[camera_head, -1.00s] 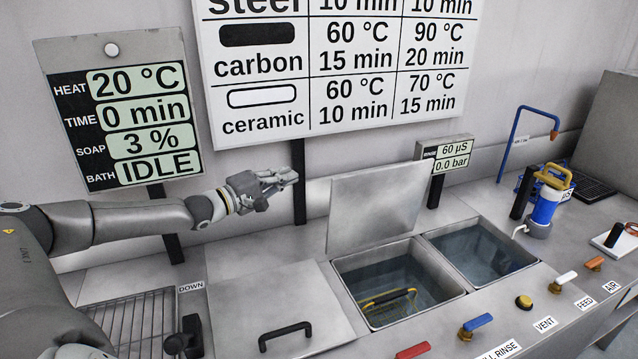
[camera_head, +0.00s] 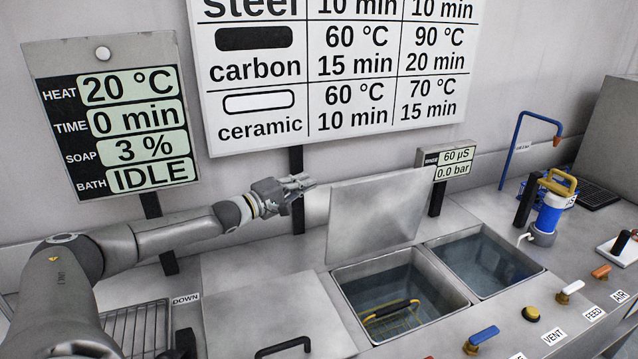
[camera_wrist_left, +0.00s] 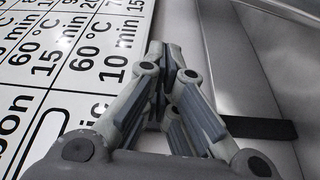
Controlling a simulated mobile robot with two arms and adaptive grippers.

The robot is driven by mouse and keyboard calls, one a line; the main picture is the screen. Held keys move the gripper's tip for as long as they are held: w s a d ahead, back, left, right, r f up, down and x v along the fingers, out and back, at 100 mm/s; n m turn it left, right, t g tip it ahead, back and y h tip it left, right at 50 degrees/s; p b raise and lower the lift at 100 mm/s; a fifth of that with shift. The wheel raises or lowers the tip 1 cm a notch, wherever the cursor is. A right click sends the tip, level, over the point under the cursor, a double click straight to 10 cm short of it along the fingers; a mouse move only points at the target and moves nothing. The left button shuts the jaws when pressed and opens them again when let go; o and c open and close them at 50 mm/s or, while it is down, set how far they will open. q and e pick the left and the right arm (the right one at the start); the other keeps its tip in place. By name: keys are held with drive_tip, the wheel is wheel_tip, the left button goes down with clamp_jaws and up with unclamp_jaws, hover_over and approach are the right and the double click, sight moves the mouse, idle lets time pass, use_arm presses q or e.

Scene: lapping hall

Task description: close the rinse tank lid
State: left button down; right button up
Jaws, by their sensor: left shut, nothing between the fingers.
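The raised lid (camera_head: 376,217) is a flat grey metal panel standing up behind a tank with its near edge at the tank's back rim. The tank below it (camera_head: 462,303) is open, with water and a yellow-handled basket (camera_head: 392,312) inside. My left gripper (camera_head: 309,183) is shut and empty, in the air just left of the raised lid's upper left corner; I cannot tell whether it touches. The left wrist view shows its closed fingers (camera_wrist_left: 168,62), with a grey panel edge at the right. My right gripper is not in view.
A second open water tank (camera_head: 484,262) is to the right. A closed lid with a black handle (camera_head: 283,347) lies to the left. Valves, including a blue one (camera_head: 483,337), line the front. A blue canister (camera_head: 549,212) stands at the right. A small display (camera_head: 447,163) stands behind.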

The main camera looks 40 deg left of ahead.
use_arm(q)
drive_tip(key=shift+w+d+f+p, duration=0.1)
drive_tip(key=shift+w+d+p, duration=0.1)
drive_tip(key=shift+d+p, duration=0.35)
drive_tip(key=shift+w+d+r+p, duration=0.1)
drive_tip(key=shift+w+d+p, duration=0.15)
drive_tip(key=shift+d, duration=0.65)
drive_tip(key=shift+w+d+f+p, duration=0.15)
drive_tip(key=shift+d+p, duration=0.25)
drive_tip(key=shift+d, duration=0.3)
